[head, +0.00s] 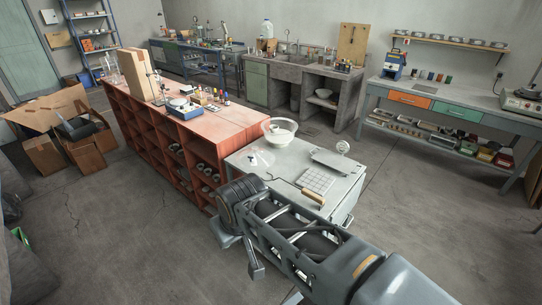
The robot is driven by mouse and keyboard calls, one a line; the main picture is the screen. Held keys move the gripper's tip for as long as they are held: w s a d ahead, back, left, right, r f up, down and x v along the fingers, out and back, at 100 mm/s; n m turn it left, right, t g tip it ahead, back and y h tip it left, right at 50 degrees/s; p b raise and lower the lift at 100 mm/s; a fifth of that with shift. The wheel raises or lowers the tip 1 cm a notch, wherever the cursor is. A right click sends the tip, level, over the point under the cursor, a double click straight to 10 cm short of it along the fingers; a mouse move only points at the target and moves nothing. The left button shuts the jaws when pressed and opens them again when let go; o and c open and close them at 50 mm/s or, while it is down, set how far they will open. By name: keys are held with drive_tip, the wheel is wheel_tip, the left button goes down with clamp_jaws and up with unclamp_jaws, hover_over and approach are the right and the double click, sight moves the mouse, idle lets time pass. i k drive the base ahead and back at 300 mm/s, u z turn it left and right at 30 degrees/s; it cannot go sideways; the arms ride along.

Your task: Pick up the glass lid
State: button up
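A clear, dome-like piece with a small knob, which looks like the glass lid (259,160), lies on the left part of the grey bench top (284,165). It is small and see-through, so its outline is hard to make out. My arm comes in from the lower right. The end of it, with my gripper (241,255), hangs over the floor in front of the bench, below and apart from the lid. Dark finger-like parts point down there, but their opening is unclear. I see nothing held.
A white gridded block (316,180), a brown-handled tool (309,194), a flat grey plate (332,161) and a small round-faced stand (342,148) are to the right. A red shelf unit (185,150) adjoins at left.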

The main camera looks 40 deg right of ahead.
sight(263, 158)
drive_tip(key=i, duration=1.25)
drive_tip(key=z, duration=0.5)
